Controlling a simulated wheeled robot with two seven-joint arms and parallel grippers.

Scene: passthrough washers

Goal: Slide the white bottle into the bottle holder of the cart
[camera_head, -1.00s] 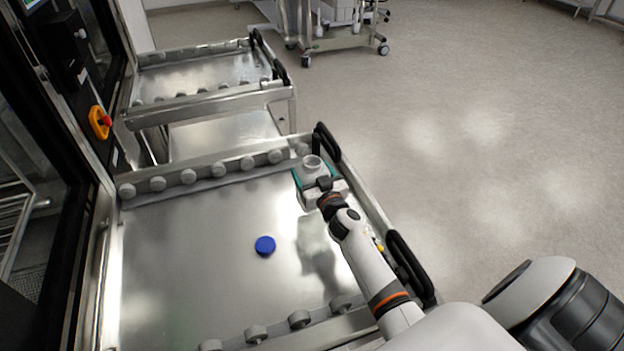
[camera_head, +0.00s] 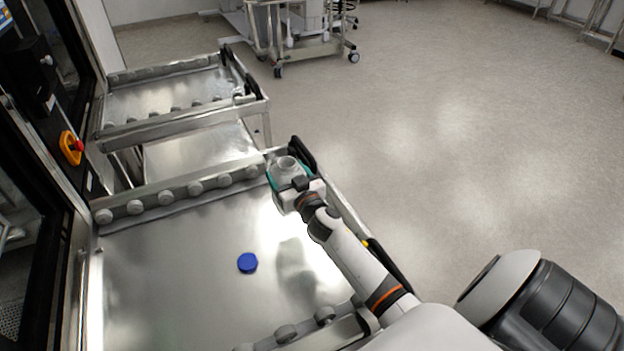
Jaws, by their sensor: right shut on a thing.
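My right gripper (camera_head: 290,183) is at the far right corner of the near steel cart table. It is shut on the white bottle (camera_head: 287,163), whose open round neck points up between the teal finger pads. The bottle is upright and appears to be above the table top; the gripper hides much of its body. A blue cap (camera_head: 247,263) lies on the steel surface of the near cart table (camera_head: 165,285). I cannot make out the bottle holder; the gripper and bottle may cover it. My left gripper is out of view.
A row of grey rollers (camera_head: 165,201) lines the far edge of the near table. Black handles (camera_head: 303,155) stand on its right side. A second steel cart table (camera_head: 165,92) is behind. Open floor lies right.

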